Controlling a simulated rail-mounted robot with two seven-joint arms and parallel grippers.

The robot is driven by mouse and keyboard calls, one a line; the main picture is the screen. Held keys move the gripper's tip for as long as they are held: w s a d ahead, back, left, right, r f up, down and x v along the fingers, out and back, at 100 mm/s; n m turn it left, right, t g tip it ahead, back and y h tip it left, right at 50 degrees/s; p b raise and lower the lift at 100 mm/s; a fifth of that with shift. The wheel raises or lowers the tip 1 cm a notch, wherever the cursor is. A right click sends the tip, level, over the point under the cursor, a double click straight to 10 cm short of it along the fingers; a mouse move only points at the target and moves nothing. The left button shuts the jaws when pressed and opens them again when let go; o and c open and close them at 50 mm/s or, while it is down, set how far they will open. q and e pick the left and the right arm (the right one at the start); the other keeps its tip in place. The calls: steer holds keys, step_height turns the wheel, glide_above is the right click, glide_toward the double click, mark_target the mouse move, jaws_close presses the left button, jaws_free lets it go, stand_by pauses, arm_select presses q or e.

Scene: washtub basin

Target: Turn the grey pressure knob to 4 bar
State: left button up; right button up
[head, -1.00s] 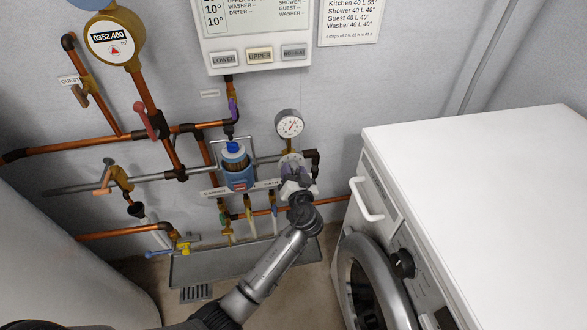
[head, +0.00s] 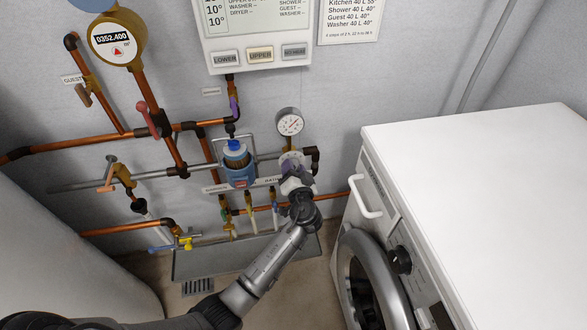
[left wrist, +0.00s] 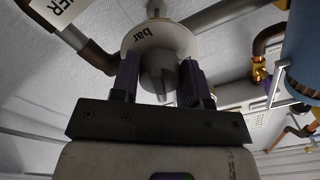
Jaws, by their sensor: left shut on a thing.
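The grey pressure knob (left wrist: 158,72) sits in front of a pale round dial (left wrist: 165,36) marked "bar" in the left wrist view. My left gripper (left wrist: 158,84) has one dark finger on each side of the knob and is shut on it. In the head view my left gripper (head: 291,172) reaches up to the fitting below a round pressure gauge (head: 290,122) and covers most of the knob. The gauge needle is too small to read surely. My right gripper is not in view.
A blue-topped filter (head: 238,168) stands just left of the gripper. Copper pipes and several small valves crowd the wall. A white washing machine (head: 480,180) stands to the right, with a drain tray (head: 220,260) on the floor below the pipes.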

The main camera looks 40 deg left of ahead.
arm_select(q)
steer(key=o, duration=0.9)
steer(key=shift+s+d, duration=0.25)
steer(key=shift+d, duration=0.15)
steer(key=p+v, duration=0.2)
steer(key=v, duration=1.1)
steer(key=shift+p, duration=0.3)
steer(key=shift+a, duration=0.1)
